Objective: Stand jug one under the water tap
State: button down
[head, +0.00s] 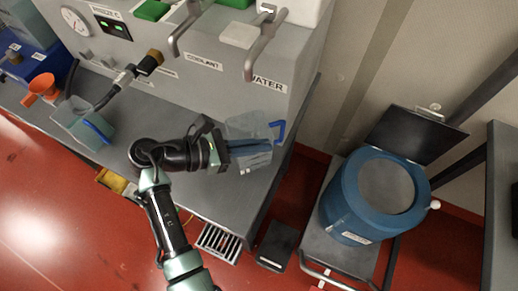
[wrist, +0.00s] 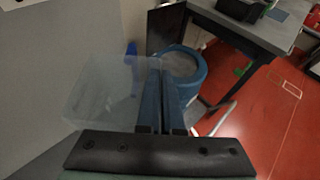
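A clear jug (head: 246,126) with a blue handle (head: 278,130) is at the right end of the grey bench, in front of the WATER label. The grey water tap (head: 256,48) hangs above and behind it. My gripper (head: 251,153) reaches the jug from the left, on the side away from the handle. In the wrist view the see-through jug (wrist: 105,92) lies left of my two close-set fingers (wrist: 161,98), which appear closed on its near wall. I cannot tell whether its base touches the bench. No jug number is readable.
Another clear jug (head: 78,120) with a blue handle stands at the bench's left, near a brass-tipped nozzle (head: 150,62). An orange funnel (head: 42,86) is further left. A blue drum (head: 372,197) with a raised lid stands right of the bench, across a gap.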

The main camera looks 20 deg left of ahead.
aim_at(273, 151)
notch_tip(273, 151, down, 3)
jog(key=shift+r, duration=0.1)
jog(key=shift+w+f, duration=0.2)
jog(key=shift+f, duration=0.15)
jog(key=shift+f, duration=0.15)
jog(key=c, duration=1.1)
grip_release()
